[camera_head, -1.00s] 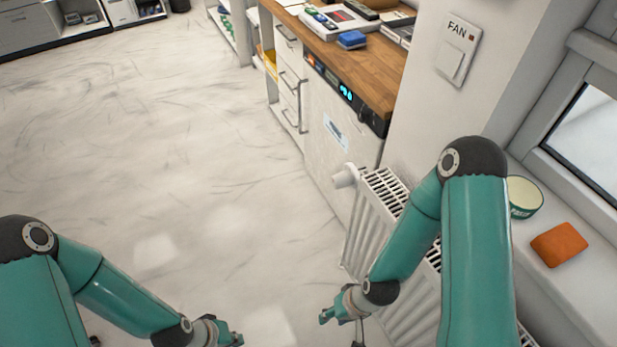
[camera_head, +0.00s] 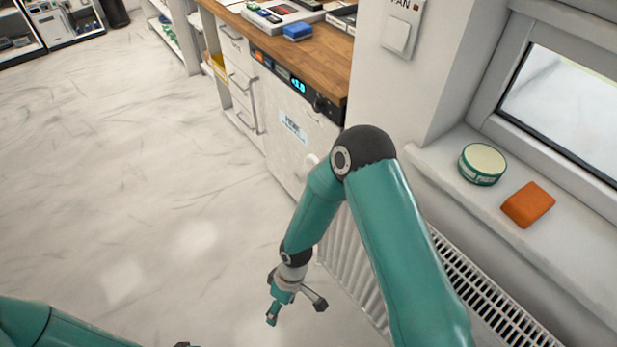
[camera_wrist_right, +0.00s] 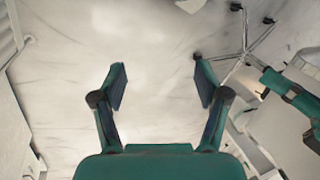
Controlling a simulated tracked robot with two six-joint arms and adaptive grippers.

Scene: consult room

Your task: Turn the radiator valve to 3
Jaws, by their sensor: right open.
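The white radiator (camera_head: 345,248) stands against the wall below the window sill, partly hidden by my right arm. Its round white valve knob (camera_head: 311,162) shows at the far end, partly covered by my right elbow. No number on it can be read. My right gripper (camera_head: 296,310) is left of the radiator, over the floor, nearer to me than the valve and apart from it. In the right wrist view the right gripper (camera_wrist_right: 161,83) has its fingers spread, with only floor between them.
A cabinet with a wooden top (camera_head: 290,48) and a control panel (camera_head: 298,86) stands beyond the radiator. The sill (camera_head: 450,160) holds a round tin (camera_head: 482,164) and an orange block (camera_head: 528,204). A switch (camera_head: 397,37) is on the wall. The floor at left is clear.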

